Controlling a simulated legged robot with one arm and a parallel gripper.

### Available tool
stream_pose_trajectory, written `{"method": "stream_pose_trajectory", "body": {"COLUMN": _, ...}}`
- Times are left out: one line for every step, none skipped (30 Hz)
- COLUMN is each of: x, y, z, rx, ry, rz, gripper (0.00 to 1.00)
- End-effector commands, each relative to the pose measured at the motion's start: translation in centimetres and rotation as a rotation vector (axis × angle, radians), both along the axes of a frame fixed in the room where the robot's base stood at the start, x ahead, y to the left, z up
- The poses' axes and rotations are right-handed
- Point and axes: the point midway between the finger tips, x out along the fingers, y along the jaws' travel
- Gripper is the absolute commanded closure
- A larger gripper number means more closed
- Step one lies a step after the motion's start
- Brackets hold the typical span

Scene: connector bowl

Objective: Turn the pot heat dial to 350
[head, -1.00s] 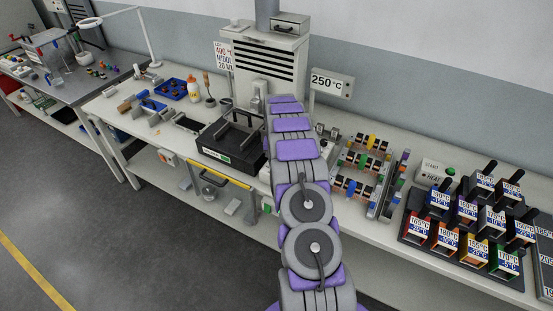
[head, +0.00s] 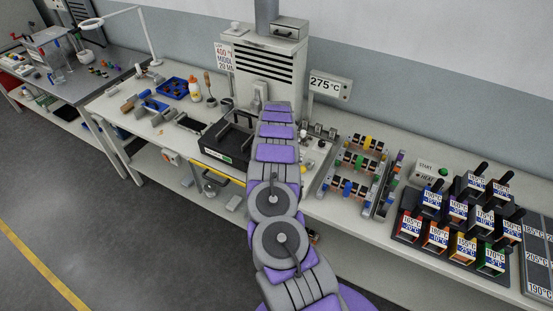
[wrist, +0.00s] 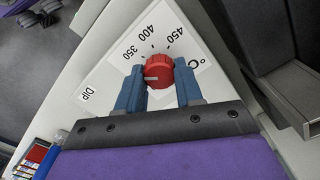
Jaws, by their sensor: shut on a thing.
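In the wrist view, the red heat dial (wrist: 158,67) sits on a white scale plate (wrist: 110,62) marked DIP, 350, 400, 450 and °C. My gripper (wrist: 159,82) has its two blue fingers on either side of the dial, shut on it. A pale pointer line on the dial points left in the picture, below the 350 mark. In the head view, the temperature display (head: 328,86) reads 275 °C. My arm hides the gripper and dial there.
A black pot unit (head: 215,148) stands left of my arm, in front of a grey vented cabinet (head: 268,65). Racks of coloured parts (head: 355,165) and labelled black-handled containers (head: 465,210) lie right. A START HEAT box (head: 428,172) stands behind the containers.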

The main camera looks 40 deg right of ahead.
Motion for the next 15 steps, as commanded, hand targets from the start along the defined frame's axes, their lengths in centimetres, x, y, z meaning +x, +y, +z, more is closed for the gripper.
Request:
{"method": "stream_pose_trajectory", "body": {"x": 0.20, "y": 0.01, "z": 0.30, "rx": -0.004, "ry": -0.003, "rz": -0.037, "gripper": 0.95}}
{"method": "stream_pose_trajectory", "body": {"x": 0.24, "y": 0.04, "z": 0.30, "rx": -0.004, "ry": -0.004, "rz": -0.061, "gripper": 0.95}}
{"method": "stream_pose_trajectory", "body": {"x": 0.22, "y": 0.00, "z": 0.30, "rx": -0.004, "ry": -0.004, "rz": -0.093, "gripper": 0.95}}
{"method": "stream_pose_trajectory", "body": {"x": 0.21, "y": -0.03, "z": 0.30, "rx": -0.004, "ry": -0.005, "rz": -0.114, "gripper": 0.95}}
{"method": "stream_pose_trajectory", "body": {"x": 0.22, "y": -0.02, "z": 0.30, "rx": -0.003, "ry": -0.006, "rz": -0.135, "gripper": 0.95}}
{"method": "stream_pose_trajectory", "body": {"x": 0.24, "y": 0.01, "z": 0.29, "rx": -0.003, "ry": -0.005, "rz": -0.161, "gripper": 0.95}}
{"method": "stream_pose_trajectory", "body": {"x": 0.23, "y": 0.00, "z": 0.29, "rx": -0.003, "ry": -0.005, "rz": -0.179, "gripper": 0.95}}
{"method": "stream_pose_trajectory", "body": {"x": 0.24, "y": -0.02, "z": 0.27, "rx": -0.003, "ry": -0.005, "rz": -0.197, "gripper": 0.95}}
{"method": "stream_pose_trajectory", "body": {"x": 0.25, "y": -0.02, "z": 0.27, "rx": -0.004, "ry": -0.006, "rz": -0.218, "gripper": 0.95}}
{"method": "stream_pose_trajectory", "body": {"x": 0.25, "y": -0.04, "z": 0.26, "rx": -0.004, "ry": -0.006, "rz": -0.234, "gripper": 0.95}}
{"method": "stream_pose_trajectory", "body": {"x": 0.23, "y": -0.07, "z": 0.25, "rx": -0.004, "ry": -0.006, "rz": -0.248, "gripper": 0.95}}
{"method": "stream_pose_trajectory", "body": {"x": 0.24, "y": -0.09, "z": 0.24, "rx": -0.004, "ry": -0.006, "rz": -0.266, "gripper": 0.95}}
{"method": "stream_pose_trajectory", "body": {"x": 0.25, "y": -0.09, "z": 0.23, "rx": -0.004, "ry": -0.006, "rz": -0.277, "gripper": 0.95}}
{"method": "stream_pose_trajectory", "body": {"x": 0.26, "y": -0.07, "z": 0.22, "rx": -0.004, "ry": -0.006, "rz": -0.286, "gripper": 0.95}}
{"method": "stream_pose_trajectory", "body": {"x": 0.29, "y": -0.05, "z": 0.21, "rx": -0.003, "ry": -0.007, "rz": -0.298, "gripper": 0.95}}
